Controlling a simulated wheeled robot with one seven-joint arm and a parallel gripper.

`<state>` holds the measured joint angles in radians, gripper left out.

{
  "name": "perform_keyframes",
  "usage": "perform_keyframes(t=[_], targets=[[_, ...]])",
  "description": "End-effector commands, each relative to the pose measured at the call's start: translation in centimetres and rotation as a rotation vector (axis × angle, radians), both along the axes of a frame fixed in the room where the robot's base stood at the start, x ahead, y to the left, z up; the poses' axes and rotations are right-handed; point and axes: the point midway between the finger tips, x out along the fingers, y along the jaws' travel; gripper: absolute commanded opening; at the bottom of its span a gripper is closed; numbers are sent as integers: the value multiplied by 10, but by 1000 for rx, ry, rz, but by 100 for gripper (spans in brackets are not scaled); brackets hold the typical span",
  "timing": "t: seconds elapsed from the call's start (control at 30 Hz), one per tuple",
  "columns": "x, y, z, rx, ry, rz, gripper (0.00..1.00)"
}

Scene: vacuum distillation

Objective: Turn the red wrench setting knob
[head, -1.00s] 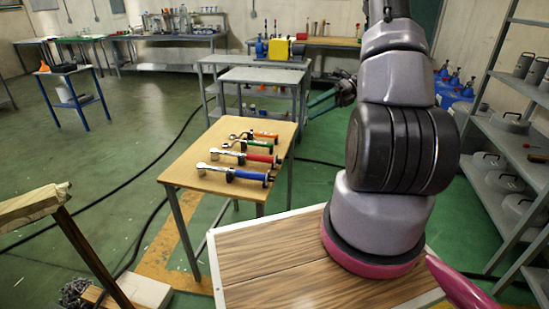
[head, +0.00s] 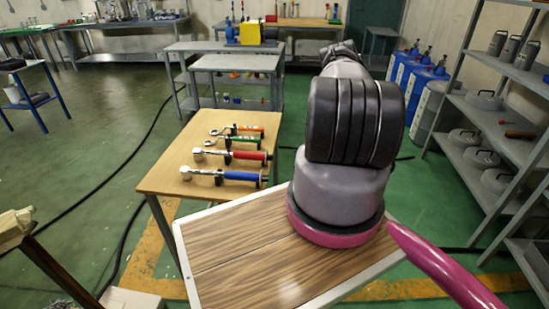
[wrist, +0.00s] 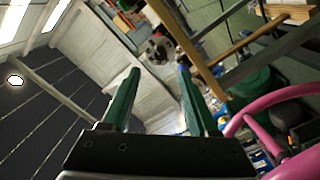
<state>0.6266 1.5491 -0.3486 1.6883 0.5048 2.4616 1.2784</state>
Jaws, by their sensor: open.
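The red-handled wrench (head: 233,154) lies on a small wooden table (head: 160,181) in the head view, between the blue-handled wrench (head: 222,175) in front and the green-handled wrench (head: 235,141) behind. An orange-handled wrench (head: 238,129) lies farthest back. The red wrench's setting knob is too small to make out. In the wrist view my gripper (wrist: 158,90) shows two green fingers apart, with nothing between them. It points at the ceiling and far wall, away from the wrenches. In the head view my gripper is hidden behind my arm.
A grey bench with a yellow and blue machine (head: 250,33) stands behind the wooden table. Blue containers (head: 412,72) and a grey shelf (head: 487,115) with canisters stand at the right. A black cable crosses the green floor at the left.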

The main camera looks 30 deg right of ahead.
Motion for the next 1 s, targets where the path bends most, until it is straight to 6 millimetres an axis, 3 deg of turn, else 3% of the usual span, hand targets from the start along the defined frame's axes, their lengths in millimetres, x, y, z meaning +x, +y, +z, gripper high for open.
perform_keyframes(t=[0.4,0.6,0.87,0.9,1.0], targets=[[40,65,0,-2,-1,6,60],[48,77,0,-3,-2,3,60],[49,79,1,-2,-2,2,60],[49,79,1,-3,-3,3,57],[49,78,1,-3,-3,3,18]])
